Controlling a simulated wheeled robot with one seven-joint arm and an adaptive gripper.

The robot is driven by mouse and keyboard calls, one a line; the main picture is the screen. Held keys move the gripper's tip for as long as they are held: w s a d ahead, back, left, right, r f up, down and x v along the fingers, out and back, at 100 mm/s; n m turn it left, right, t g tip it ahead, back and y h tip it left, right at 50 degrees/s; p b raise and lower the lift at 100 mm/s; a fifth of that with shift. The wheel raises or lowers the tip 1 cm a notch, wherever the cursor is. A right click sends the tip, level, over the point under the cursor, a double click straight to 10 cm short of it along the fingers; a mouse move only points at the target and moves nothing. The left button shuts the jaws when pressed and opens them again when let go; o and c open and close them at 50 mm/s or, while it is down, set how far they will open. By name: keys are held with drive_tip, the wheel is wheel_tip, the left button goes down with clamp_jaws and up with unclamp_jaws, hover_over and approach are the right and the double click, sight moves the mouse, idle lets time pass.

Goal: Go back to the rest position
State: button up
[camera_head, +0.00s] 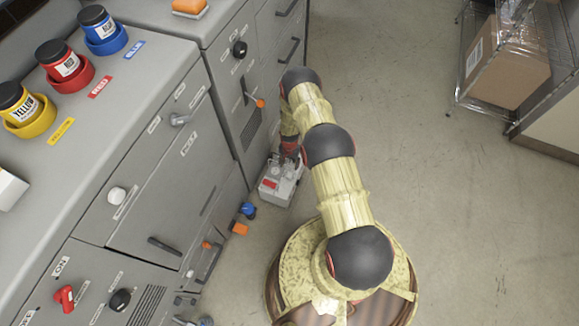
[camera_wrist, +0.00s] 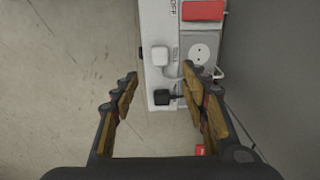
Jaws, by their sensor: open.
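My arm reaches from my round base toward the lower cabinet front in the head view. My gripper (camera_wrist: 160,95) is open in the wrist view, with one finger on each side and nothing held between them. Below it is a light grey power box (camera_wrist: 158,25) with a red switch (camera_wrist: 203,10), a round socket, a white plug (camera_wrist: 160,56) and a black plug (camera_wrist: 165,97). The same box (camera_head: 279,188) stands on the floor beside the cabinets in the head view. My arm's end partly hides it there.
Grey cabinets (camera_head: 150,130) with knobs and levers run along the left. On top stand yellow (camera_head: 28,117), red (camera_head: 70,72) and blue (camera_head: 105,36) holders with jars. A wire shelf with a cardboard box (camera_head: 508,60) stands at upper right. The floor (camera_head: 460,220) on the right is clear.

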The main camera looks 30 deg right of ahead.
drive_tip(key=shift+r, duration=0.4)
idle(0.3)
drive_tip(key=s+a+r+n+g+y, duration=0.1)
drive_tip(key=s+a+r+n+g, duration=0.15)
drive_tip(key=s, duration=0.75)
drive_tip(key=s+a+r+n+p, duration=0.1)
drive_tip(key=a+r+n, duration=0.15)
drive_tip(key=r, duration=1.85)
drive_tip(key=s+a+r+n, duration=0.2)
drive_tip(key=a+r, duration=0.1)
drive_tip(key=r, duration=1.8)
drive_tip(key=s+a+r+n+t, duration=0.1)
drive_tip(key=s+r, duration=0.4)
drive_tip(key=r, duration=0.6)
drive_tip(key=s+a+r+n+t+p, duration=0.1)
drive_tip(key=s+a+r+t, duration=0.3)
drive_tip(key=r, duration=0.7)
drive_tip(key=s+a+r+n+t+h, duration=0.1)
drive_tip(key=s+a+r+t, duration=0.2)
drive_tip(key=r, duration=0.8)
drive_tip(key=s, duration=0.2)
drive_tip(key=shift+s+a+r+p, duration=0.15)
drive_tip(key=shift+s+a+p, duration=0.1)
drive_tip(key=shift+s+p, duration=0.1)
